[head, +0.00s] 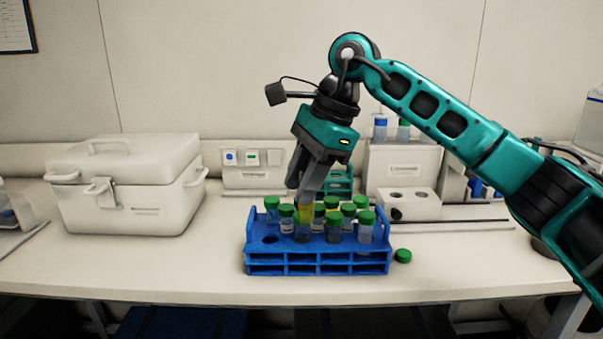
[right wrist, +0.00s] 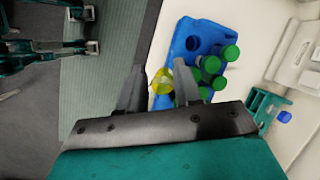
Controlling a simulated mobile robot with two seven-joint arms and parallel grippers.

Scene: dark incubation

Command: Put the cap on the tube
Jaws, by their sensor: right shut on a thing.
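The tube stands upright in the front part of the rack among capped tubes. In the right wrist view the yellow tube (right wrist: 158,80) shows between the fingers of my right gripper (right wrist: 157,82). Its lower part is hidden by the rack and its neighbours. A loose green cap (head: 403,256) lies on the bench just right of the rack. My left gripper is not seen in the head view.
Several green-capped tubes (head: 366,218) crowd the rack around the gripper. A white lidded box (head: 125,185) stands at the left. A white holder (head: 408,204) and a small teal rack (head: 340,184) stand behind. The front bench left of the rack is clear.

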